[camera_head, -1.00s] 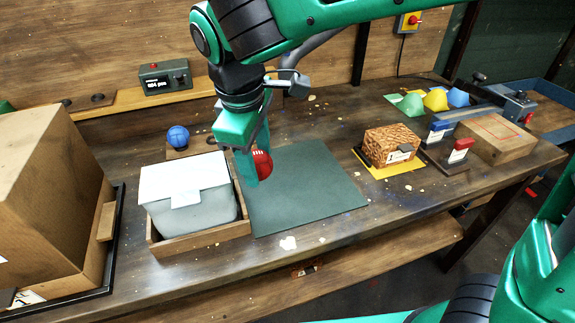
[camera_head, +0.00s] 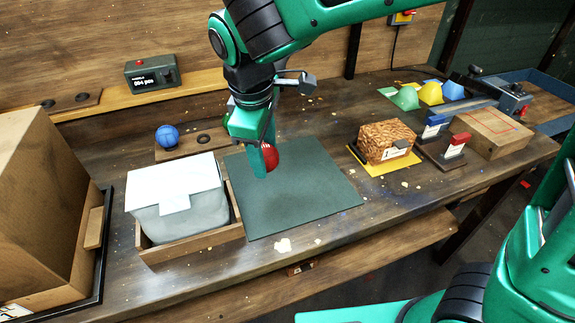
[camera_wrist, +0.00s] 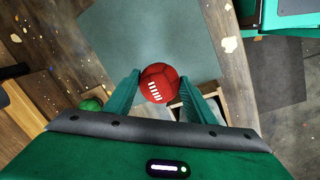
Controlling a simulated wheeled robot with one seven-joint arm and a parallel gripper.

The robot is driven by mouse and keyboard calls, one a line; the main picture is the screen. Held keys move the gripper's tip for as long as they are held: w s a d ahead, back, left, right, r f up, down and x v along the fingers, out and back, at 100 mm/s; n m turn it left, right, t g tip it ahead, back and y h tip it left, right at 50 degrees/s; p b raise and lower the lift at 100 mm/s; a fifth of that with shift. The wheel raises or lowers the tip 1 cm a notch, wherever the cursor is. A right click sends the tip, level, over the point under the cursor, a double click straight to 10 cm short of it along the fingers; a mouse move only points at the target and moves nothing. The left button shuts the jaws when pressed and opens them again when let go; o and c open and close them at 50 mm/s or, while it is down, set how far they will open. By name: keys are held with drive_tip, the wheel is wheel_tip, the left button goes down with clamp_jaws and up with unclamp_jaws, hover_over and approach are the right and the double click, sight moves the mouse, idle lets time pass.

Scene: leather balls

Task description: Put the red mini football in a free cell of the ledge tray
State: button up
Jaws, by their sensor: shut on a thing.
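The red mini football (camera_head: 271,158), with white lacing, is held between the fingers of my gripper (camera_head: 266,160), above the dark green mat. In the wrist view the red football (camera_wrist: 159,84) sits between both fingertips (camera_wrist: 160,90). The ledge tray (camera_head: 65,103) is a wooden strip on the back ledge at the far left, well away from my gripper. Two dark round cells show in it, both empty.
A wooden tray (camera_head: 185,151) with a blue ball (camera_head: 167,136) and an empty hole lies behind the lidded white bin (camera_head: 175,200). A green ball (camera_wrist: 91,103) shows beside my left finger. A large cardboard box (camera_head: 40,205) stands left; a display box (camera_head: 150,76) sits on the ledge.

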drive_tip(key=w+d+f, duration=0.4)
drive_tip(key=w+d, duration=0.1)
drive_tip(key=shift+w+d+f, duration=0.1)
drive_tip(key=shift+d+f, duration=0.1)
drive_tip(key=shift+f, duration=0.1)
drive_tip(key=shift+s+x, duration=0.2)
drive_tip(key=shift+x, duration=0.75)
drive_tip(key=shift+s+x, duration=0.15)
drive_tip(key=shift+x, duration=0.8)
drive_tip(key=shift+a+f, duration=0.15)
drive_tip(key=shift+a, duration=0.05)
drive_tip(key=o, duration=1.1)
drive_tip(key=v, duration=1.2)
drive_tip(key=shift+d, duration=0.1)
